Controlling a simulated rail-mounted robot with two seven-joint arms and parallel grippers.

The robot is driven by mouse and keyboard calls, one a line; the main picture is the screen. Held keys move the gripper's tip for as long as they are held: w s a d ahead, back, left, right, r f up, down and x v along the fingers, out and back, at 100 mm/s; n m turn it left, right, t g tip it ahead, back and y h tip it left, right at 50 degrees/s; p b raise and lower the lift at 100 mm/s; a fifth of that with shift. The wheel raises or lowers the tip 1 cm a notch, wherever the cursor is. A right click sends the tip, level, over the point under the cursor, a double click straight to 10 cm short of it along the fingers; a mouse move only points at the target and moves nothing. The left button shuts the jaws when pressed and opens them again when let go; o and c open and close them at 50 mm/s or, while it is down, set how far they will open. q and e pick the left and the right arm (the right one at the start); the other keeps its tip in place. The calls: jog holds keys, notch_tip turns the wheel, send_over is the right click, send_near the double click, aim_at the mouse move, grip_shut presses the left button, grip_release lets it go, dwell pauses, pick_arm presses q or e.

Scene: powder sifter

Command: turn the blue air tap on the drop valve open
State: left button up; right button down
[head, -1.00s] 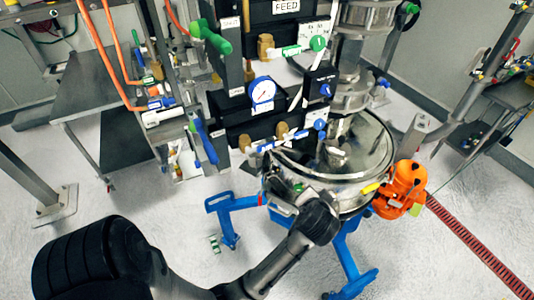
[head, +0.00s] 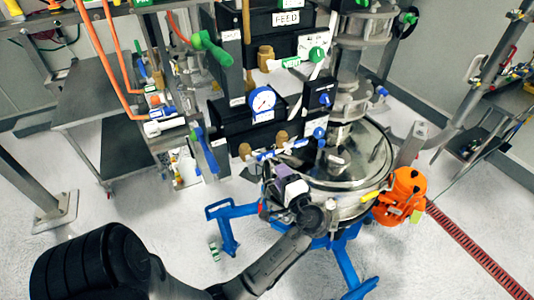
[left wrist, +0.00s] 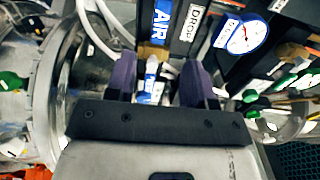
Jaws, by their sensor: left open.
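The blue air tap (head: 268,154) sits low on the drop valve, below the round gauge, in the head view. In the left wrist view a blue-and-white tap part (left wrist: 151,78) shows between my fingers, near the blue AIR label (left wrist: 160,22) and the white DROP label (left wrist: 190,28). My left gripper (left wrist: 160,78) is open, with one purple finger on each side of that part. Whether either finger touches it I cannot tell. In the head view my left gripper (head: 283,178) is just below the tap, in front of the steel vessel. My right gripper is not in view.
The pressure gauge (head: 262,99) and the green VENT tap (head: 316,54) are above. The steel sifter vessel (head: 345,182) is close on the right, with an orange motor (head: 405,190) beside it. A blue stand (head: 228,222) is below. Open floor lies at the lower left.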

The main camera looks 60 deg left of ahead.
aim_at(268, 157)
pick_arm(q)
jog(key=a+p, duration=0.2)
jog(key=a, duration=0.8)
jog(key=shift+s, duration=0.15)
grip_shut()
